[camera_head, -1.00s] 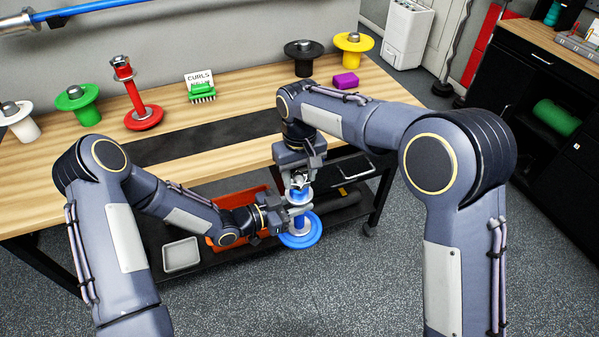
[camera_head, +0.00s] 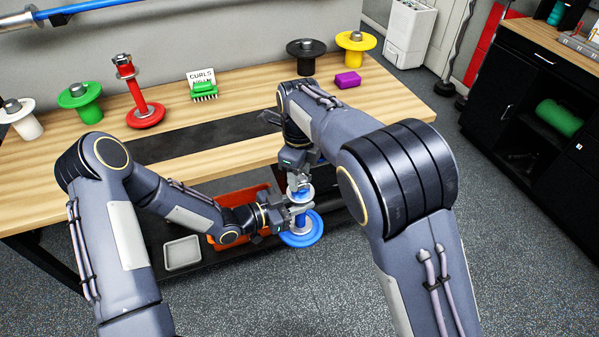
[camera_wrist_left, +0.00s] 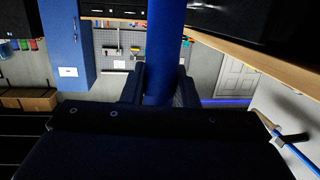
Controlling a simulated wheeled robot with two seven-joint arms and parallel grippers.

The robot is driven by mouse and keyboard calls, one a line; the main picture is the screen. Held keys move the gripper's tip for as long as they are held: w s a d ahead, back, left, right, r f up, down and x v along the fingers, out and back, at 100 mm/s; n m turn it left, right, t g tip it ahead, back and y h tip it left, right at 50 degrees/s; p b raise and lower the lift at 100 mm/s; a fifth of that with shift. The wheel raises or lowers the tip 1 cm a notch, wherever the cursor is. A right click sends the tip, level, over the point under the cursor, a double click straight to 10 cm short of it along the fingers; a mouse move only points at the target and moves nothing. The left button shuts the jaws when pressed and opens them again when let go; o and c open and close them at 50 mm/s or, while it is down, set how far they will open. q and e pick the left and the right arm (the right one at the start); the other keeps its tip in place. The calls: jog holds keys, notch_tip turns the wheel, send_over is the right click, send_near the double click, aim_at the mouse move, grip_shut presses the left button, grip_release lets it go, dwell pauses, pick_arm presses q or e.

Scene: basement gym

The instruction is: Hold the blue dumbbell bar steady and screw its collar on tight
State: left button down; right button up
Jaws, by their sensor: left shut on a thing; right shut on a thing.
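The blue dumbbell bar (camera_head: 300,219) is upright in the air in front of the table's front edge, with a wide blue plate (camera_head: 303,238) at its lower end. My left gripper (camera_head: 284,213) reaches in from the left and is shut on the bar. In the left wrist view the blue bar (camera_wrist_left: 164,45) runs between the fingers (camera_wrist_left: 160,92). My right gripper (camera_head: 299,180) points down over the bar's top end and is shut on the collar. The collar is mostly hidden by the fingers, so its seating cannot be told. A pale disc with blue shows just below them.
An orange bin (camera_head: 250,192) and grey tray (camera_head: 182,252) sit below.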

jog(key=m, duration=0.5)
jog(key=shift+w+m, duration=0.1)
jog(key=shift+m, duration=0.3)
jog(key=m, duration=0.2)
jog(key=shift+d+f+m, duration=0.15)
jog(key=shift+f+m, duration=0.1)
jog(key=shift+m, duration=1.05)
jog(key=shift+r+m, duration=0.25)
jog(key=shift+m, duration=0.05)
jog(key=o, duration=1.1)
jog(key=shift+r, duration=0.1)
jog(key=shift+r, duration=2.15)
